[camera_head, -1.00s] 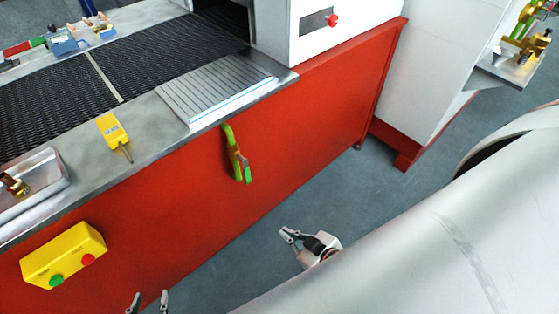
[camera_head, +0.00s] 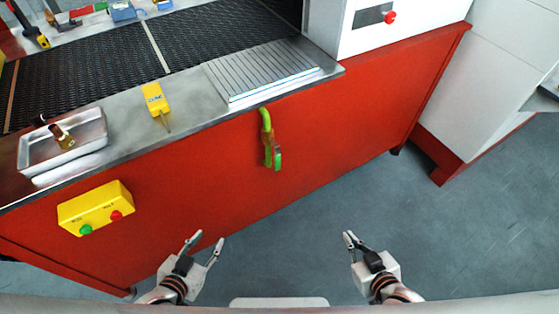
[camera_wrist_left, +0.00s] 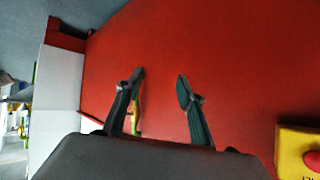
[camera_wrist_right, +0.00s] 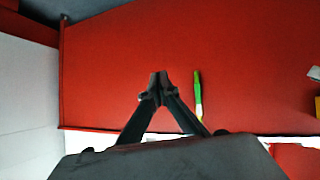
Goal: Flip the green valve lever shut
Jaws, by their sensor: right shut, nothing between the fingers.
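The green valve lever (camera_head: 275,157) hangs down along the red front panel, below a bent green pipe (camera_head: 265,118) under the counter edge. It also shows in the right wrist view (camera_wrist_right: 198,98), to the right of the fingers, and in the left wrist view (camera_wrist_left: 136,112), partly hidden behind a finger. My left gripper (camera_head: 205,246) is open and empty, below and left of the lever, apart from it. My right gripper (camera_head: 347,238) is shut and empty, below and right of the lever, also apart.
A yellow button box (camera_head: 96,208) is fixed to the red panel (camera_head: 200,190) at left. A yellow handheld meter (camera_head: 155,98), a metal tray (camera_head: 62,145) and a ribbed plate (camera_head: 262,72) lie on the counter. The grey floor (camera_head: 320,215) around my grippers is clear.

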